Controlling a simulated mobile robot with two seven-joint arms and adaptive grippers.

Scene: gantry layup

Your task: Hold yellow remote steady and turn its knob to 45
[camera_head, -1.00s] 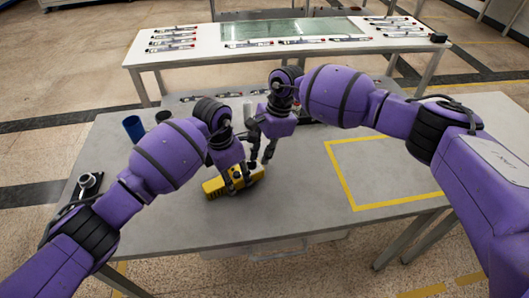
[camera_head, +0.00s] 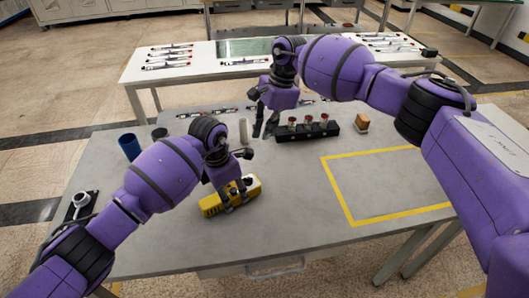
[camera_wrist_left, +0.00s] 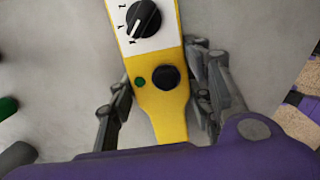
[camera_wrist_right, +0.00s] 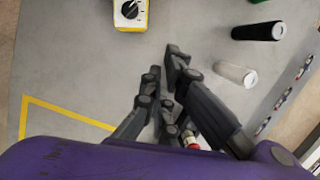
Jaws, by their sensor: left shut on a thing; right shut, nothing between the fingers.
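The yellow remote (camera_head: 211,206) lies on the grey table, with my left gripper (camera_head: 232,198) shut on it. In the left wrist view the fingers sit on both sides of the remote (camera_wrist_left: 163,118). Its black knob (camera_wrist_left: 144,18) is on a white dial plate, its white line pointing to the lower left; the scale is partly cut off. A green button and a round black part lie below it. The knob also shows in the right wrist view (camera_wrist_right: 129,9). My right gripper (camera_head: 263,129) is shut and empty, above the table behind the remote and apart from it.
A blue cup (camera_head: 129,146), a dark cylinder (camera_head: 159,134) and a white cylinder (camera_head: 244,131) stand on the table. A black rack (camera_head: 306,131) with red-topped items and a brown block (camera_head: 361,123) are at the back. The yellow-outlined area (camera_head: 345,190) at right is empty.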

